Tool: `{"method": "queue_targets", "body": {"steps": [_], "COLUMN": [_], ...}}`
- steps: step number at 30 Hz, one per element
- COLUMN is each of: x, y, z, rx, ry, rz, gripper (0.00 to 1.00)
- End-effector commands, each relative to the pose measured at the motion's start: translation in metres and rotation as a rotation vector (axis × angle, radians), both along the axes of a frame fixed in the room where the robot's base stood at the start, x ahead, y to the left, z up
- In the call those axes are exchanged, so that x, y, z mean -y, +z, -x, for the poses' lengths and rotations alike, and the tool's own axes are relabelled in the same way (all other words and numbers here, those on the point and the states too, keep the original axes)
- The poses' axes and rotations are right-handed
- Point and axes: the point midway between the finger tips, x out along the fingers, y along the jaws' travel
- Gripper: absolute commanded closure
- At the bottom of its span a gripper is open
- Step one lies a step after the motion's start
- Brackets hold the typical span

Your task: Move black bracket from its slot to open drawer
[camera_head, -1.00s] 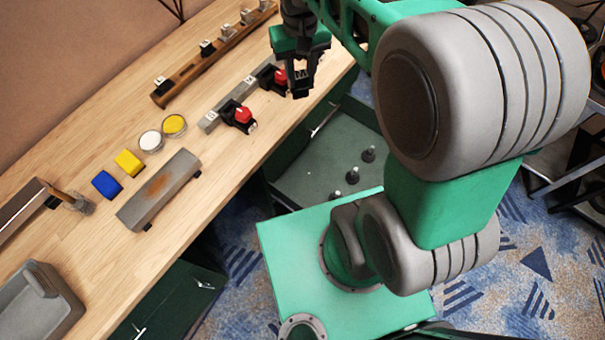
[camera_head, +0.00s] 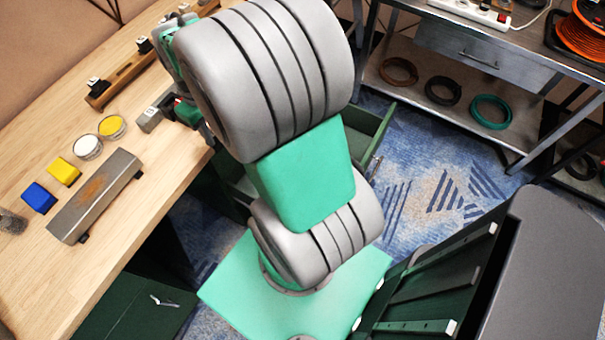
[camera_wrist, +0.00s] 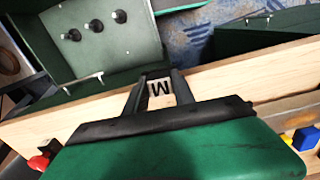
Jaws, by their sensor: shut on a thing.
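In the wrist view my gripper (camera_wrist: 157,88) is shut on a small dark piece with a white top marked "M" (camera_wrist: 158,88). I take it as the black bracket, though most of its body is hidden. It is seen over the wooden bench edge. The open drawer (camera_wrist: 100,45) is at the upper left of the wrist view, with several dark pegs standing in it. In the head view only part of the green drawer (camera_head: 372,120) shows behind my arm.
A brown rail (camera_head: 125,75) with dark, white-topped pieces stands along the bench (camera_head: 140,210). A grey block (camera_head: 95,195), blue cube (camera_head: 38,197), yellow cube (camera_head: 64,171) and two round tubs lie nearer. A metal shelf (camera_head: 465,75) with cable rings stands at the right.

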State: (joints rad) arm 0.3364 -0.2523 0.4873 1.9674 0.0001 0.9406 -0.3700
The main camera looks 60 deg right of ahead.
Motion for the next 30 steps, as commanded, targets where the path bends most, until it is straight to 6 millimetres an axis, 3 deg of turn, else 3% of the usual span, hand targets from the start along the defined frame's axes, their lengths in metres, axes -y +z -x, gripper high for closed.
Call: {"method": "queue_targets", "body": {"steps": [1,3,9,12,15,19,30], "x": [0.017,0.038,0.083,0.093,0.098,0.104,0.178], "y": [-0.054,-0.100,-0.224,-0.265,-0.285,-0.294,-0.332], "z": [0.014,0.033,0.098,0.124,0.140,0.145,0.109], "rx": [-0.004,-0.003,-0.002,0.000,0.002,0.002,0.002], "ry": [-0.006,0.002,0.027,0.041,0.051,0.058,0.058], "rz": [-0.002,-0.002,-0.002,-0.001,0.001,0.001,0.001], "gripper": [1.00,1.00,1.00,1.00,1.00,1.00,1.00]}}
